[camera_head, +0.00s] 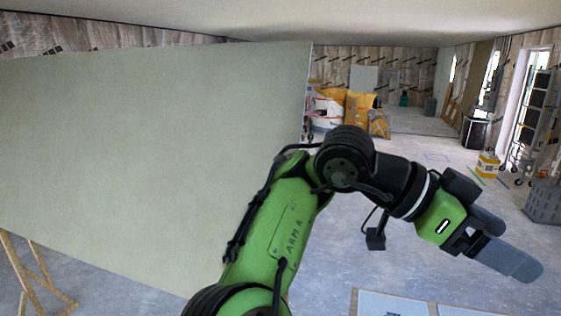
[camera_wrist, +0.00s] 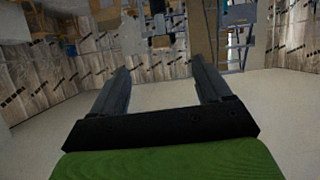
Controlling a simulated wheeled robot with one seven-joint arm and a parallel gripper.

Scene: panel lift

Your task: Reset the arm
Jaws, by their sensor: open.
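My gripper (camera_head: 505,250) is at the right of the head view, at the end of my green and black arm. Its two grey fingers point right and slightly down, in the air above the floor. In the wrist view my gripper (camera_wrist: 163,85) has its fingers well apart, with nothing between them. My arm reaches up from the bottom middle and bends to the right at a black joint.
A large pale panel (camera_head: 140,170) fills the left of the head view, with a wooden trestle (camera_head: 38,280) below it. Yellow bags (camera_head: 358,105) stand farther back. A grey crate (camera_head: 543,202) and a yellow box (camera_head: 488,165) are at the right. Flat boards (camera_head: 390,304) lie low in front.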

